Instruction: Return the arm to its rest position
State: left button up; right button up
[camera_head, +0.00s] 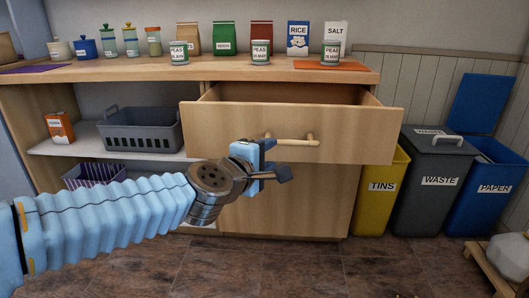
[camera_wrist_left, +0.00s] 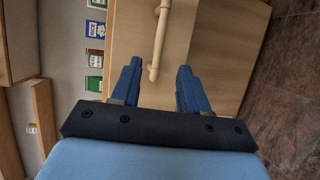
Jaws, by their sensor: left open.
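My left gripper (camera_head: 270,160) is in front of the pulled-out wooden drawer (camera_head: 350,133), close to the left end of its pale bar handle (camera_head: 297,142). The left wrist view shows its two blue fingers (camera_wrist_left: 160,68) apart. There the handle (camera_wrist_left: 160,38) runs up from the gap between the fingertips, and nothing is clamped. I cannot tell how far the fingers are from the handle. My left arm reaches in from the left, stretched out before the cabinet. My right gripper is not in view.
The counter (camera_head: 120,68) above holds jars, tins and several packets. A grey basket (camera_head: 140,130) and an orange box (camera_head: 60,127) stand on the left shelf. Yellow (camera_head: 375,200), grey (camera_head: 432,195) and blue (camera_head: 488,200) bins stand at right.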

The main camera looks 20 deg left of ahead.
pick_arm(q)
jog(key=shift+s+r, duration=0.1)
jog(key=shift+s, duration=0.45)
notch_tip(320, 180, down, 24)
jog(key=w+d+m+g+p, duration=0.2)
jog(key=d+m+g+p, duration=0.1)
jog(key=m+g+p, duration=0.35)
jog(key=s+d+f+m+g+h+p, duration=0.1)
jog(key=s+f+m+g, duration=0.3)
jog(key=s+f, duration=0.6)
jog(key=s+d+f+m+g+h+p, duration=0.1)
jog(key=s+d+f+m+g+p, duration=0.2)
jog(key=s+f, duration=0.7)
jog(key=shift+s+d+f+m+g+p, duration=0.3)
jog(key=shift+d+f+m+g, duration=0.3)
jog(key=shift+m, duration=0.55)
jog(key=shift+a, duration=0.2)
